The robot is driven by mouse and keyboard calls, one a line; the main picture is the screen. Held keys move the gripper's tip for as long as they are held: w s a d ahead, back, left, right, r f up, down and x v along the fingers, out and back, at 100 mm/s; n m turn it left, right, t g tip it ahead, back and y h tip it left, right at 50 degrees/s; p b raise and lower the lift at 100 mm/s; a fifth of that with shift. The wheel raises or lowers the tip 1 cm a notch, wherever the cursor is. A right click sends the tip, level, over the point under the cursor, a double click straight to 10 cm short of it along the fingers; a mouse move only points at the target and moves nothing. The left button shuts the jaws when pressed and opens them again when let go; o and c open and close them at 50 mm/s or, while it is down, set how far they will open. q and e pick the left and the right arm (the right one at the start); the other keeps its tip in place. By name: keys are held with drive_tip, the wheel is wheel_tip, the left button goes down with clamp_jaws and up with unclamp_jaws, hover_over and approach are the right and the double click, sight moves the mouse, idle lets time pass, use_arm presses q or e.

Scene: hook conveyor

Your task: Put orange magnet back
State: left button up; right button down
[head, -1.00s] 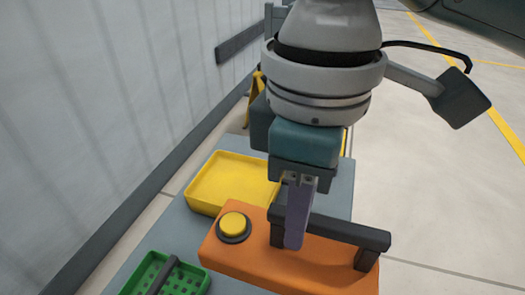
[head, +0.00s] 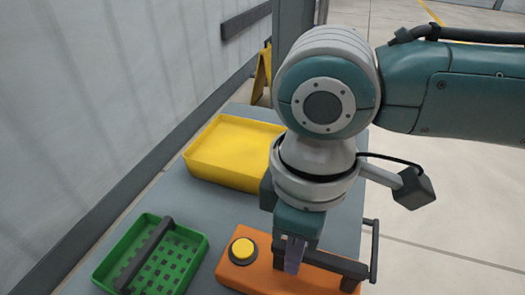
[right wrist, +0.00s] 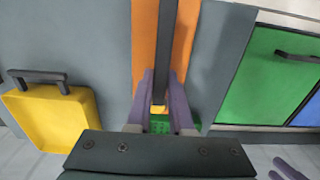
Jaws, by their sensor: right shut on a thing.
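The orange magnet (head: 262,276) is a long orange block with a round yellow button (head: 243,251) and a dark bar handle (head: 335,264). It is at the near part of the grey table in the head view, right of the green basket. My right gripper (head: 293,258) points down with its purple fingers shut on the handle. In the right wrist view the fingers (right wrist: 160,95) sit on both sides of the handle, with the orange block (right wrist: 185,40) behind. I cannot tell whether the block touches the table. Two purple finger-like pieces (right wrist: 286,168) at the lower right may be my left gripper.
A yellow tray (head: 205,176) lies at the back of the grey table (head: 195,222). A green basket (head: 192,277) with a dark handle is at the near left. A wall runs along the left. Green (right wrist: 275,75) and blue surfaces show right in the wrist view.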

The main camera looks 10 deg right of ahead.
wheel_tip(320, 180, down, 2)
use_arm(q)
drive_tip(key=shift+f, duration=0.5)
use_arm(e)
drive_tip(key=shift+r, duration=0.1)
use_arm(q)
drive_tip(key=shift+d, duration=0.1)
use_arm(e)
drive_tip(key=c, duration=0.8)
unclamp_jaws()
drive_tip(key=shift+f, duration=0.2)
drive_tip(key=shift+r, duration=0.1)
